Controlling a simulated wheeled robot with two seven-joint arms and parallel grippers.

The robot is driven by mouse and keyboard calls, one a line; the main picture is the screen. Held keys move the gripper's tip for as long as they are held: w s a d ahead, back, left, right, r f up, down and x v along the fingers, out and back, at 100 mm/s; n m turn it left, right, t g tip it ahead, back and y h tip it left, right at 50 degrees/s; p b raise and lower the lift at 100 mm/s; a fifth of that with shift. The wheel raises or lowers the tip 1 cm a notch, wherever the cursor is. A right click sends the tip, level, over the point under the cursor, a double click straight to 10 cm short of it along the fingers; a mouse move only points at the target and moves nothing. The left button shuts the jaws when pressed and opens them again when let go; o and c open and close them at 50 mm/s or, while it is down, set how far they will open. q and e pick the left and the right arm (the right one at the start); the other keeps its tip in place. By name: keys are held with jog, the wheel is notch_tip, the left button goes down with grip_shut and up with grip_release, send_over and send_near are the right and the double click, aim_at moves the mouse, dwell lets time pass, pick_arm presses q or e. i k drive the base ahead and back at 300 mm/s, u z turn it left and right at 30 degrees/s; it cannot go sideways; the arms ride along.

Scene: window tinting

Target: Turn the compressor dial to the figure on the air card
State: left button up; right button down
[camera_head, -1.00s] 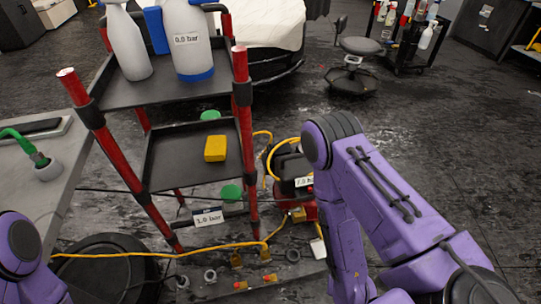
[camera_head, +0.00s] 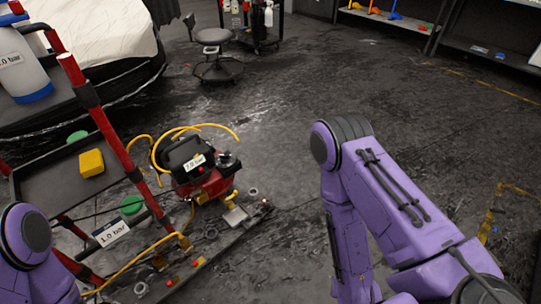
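The compressor (camera_head: 207,184) is a red and black unit with a yellow hose, standing on the floor left of centre. A white label (camera_head: 194,162) on it shows a figure in bar, too small to read surely. A dark round knob (camera_head: 227,160) on its right side may be the dial; its setting cannot be read. A white card (camera_head: 111,232) reading 1.0 bar hangs low on the red-posted cart. Another label (camera_head: 10,59) on a white and blue bottle ends in "bar", partly cut off. My purple arms show at both sides, but both grippers are outside the view.
The cart (camera_head: 92,95) stands at the left, with a yellow sponge (camera_head: 91,163) on its shelf. Yellow hose and small fittings lie on a low board (camera_head: 215,240) before the compressor. A stool (camera_head: 215,50) stands behind. The floor right of the compressor is clear.

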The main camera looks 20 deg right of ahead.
aim_at(224, 159)
jog(key=z, duration=0.55)
jog(key=i, duration=0.45)
jog(key=z, duration=0.6)
jog(key=i, duration=0.85)
jog(key=u, duration=0.2)
